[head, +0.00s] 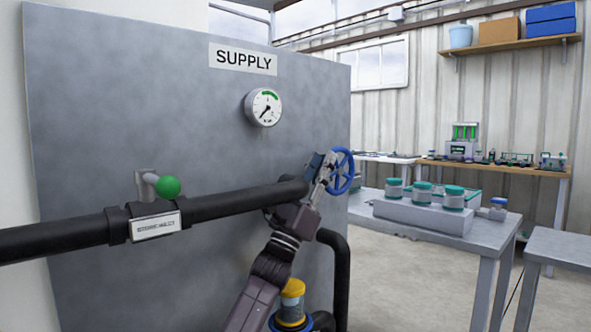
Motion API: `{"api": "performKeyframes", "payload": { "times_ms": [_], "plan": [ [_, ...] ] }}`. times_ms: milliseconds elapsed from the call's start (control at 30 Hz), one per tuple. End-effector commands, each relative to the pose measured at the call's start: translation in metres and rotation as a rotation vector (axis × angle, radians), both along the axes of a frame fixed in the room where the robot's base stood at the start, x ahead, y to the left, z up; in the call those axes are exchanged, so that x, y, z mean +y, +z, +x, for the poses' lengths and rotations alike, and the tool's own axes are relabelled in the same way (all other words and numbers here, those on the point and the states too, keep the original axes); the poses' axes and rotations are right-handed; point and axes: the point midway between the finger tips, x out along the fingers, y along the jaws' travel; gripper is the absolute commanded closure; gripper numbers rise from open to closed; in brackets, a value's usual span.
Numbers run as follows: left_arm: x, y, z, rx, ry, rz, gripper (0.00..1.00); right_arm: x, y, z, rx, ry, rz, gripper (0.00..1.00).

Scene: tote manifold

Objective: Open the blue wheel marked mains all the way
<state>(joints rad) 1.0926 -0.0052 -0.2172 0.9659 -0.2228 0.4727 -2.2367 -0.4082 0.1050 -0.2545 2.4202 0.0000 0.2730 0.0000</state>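The blue wheel (347,172) stands near the right edge of the grey panel, by the end of the black pipe, and is seen nearly edge-on. I cannot make out a mains mark on it. My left gripper (325,169) is at the wheel's left side, its fingers overlapping the rim in the picture. I cannot tell whether they are closed on the rim or only beside it. My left arm rises from the bottom and hides part of the pipe. My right gripper is not in view. The round gauge (263,107) has a needle pointing lower left, away from its green band.
The grey panel (120,110) bears a SUPPLY sign (242,59). A black pipe (60,238) crosses it, with a green-knobbed lever (167,187) above. A yellow-capped fitting (292,289) stands low behind my arm. Tables (458,238) stand to the right, with open floor (405,290) before them.

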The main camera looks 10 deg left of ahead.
Motion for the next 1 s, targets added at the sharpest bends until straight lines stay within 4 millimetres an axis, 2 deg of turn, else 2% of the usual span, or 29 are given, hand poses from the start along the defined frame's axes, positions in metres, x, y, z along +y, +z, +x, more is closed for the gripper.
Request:
{"api": "performKeyframes", "payload": {
  "times_ms": [600,800,1000],
  "plan": [
    [0.037,-0.001,-0.065,0.000,0.001,0.001,0.71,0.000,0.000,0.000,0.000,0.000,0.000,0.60],
    [0.042,0.000,-0.076,0.001,0.000,0.000,0.71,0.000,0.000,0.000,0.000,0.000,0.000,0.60],
    [0.043,0.000,-0.077,0.001,0.000,0.000,0.71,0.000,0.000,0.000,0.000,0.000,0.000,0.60]
  ]
}}
